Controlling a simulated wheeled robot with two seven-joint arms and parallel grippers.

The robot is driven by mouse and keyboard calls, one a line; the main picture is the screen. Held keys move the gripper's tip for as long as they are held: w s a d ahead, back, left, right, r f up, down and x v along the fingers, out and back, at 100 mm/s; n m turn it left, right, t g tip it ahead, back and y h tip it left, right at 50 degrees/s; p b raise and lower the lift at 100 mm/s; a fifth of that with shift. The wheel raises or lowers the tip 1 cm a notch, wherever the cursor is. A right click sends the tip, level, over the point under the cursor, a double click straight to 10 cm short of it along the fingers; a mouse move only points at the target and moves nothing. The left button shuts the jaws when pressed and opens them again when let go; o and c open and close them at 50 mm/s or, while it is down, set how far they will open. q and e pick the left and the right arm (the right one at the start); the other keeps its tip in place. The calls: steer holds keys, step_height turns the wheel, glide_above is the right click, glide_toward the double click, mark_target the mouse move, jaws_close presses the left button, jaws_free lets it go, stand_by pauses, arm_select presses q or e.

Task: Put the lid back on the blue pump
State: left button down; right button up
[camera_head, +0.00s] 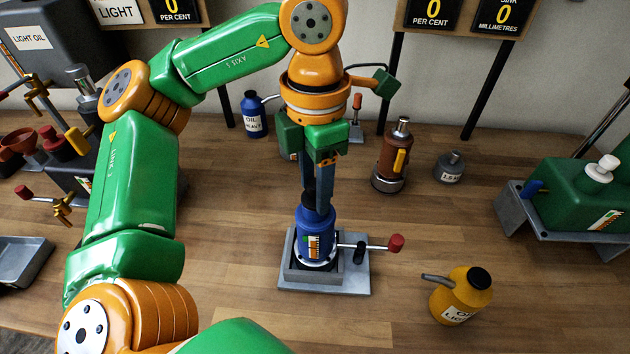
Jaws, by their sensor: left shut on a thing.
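The blue pump (315,241) stands upright in a grey metal base (325,283) on the wooden bench, with a scale on its front. A red-knobbed lever (385,244) sticks out to the right of it. My left gripper (318,202) points straight down over the pump's top, its fingers shut on a small dark piece (309,200), seemingly the lid. The fingers hide much of this piece, and I cannot tell whether it rests on the pump or is just above it. My right gripper is not in view.
A yellow oil can (462,297) stands front right. A blue oil can (254,116) is at the back. A green tank (575,195) on a stand is at the right.

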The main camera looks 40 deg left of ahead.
arm_select(q)
steer(key=shift+c, duration=1.2)
jaws_free()
steer(key=shift+o, duration=0.2)
steer(key=shift+o, duration=1)
steer(key=shift+r, duration=0.15)
step_height(320, 180, up, 5)
steer(key=p, duration=0.4)
steer(key=shift+p, duration=0.3)
step_height(320, 180, up, 2)
steer(key=shift+p, duration=1.1)
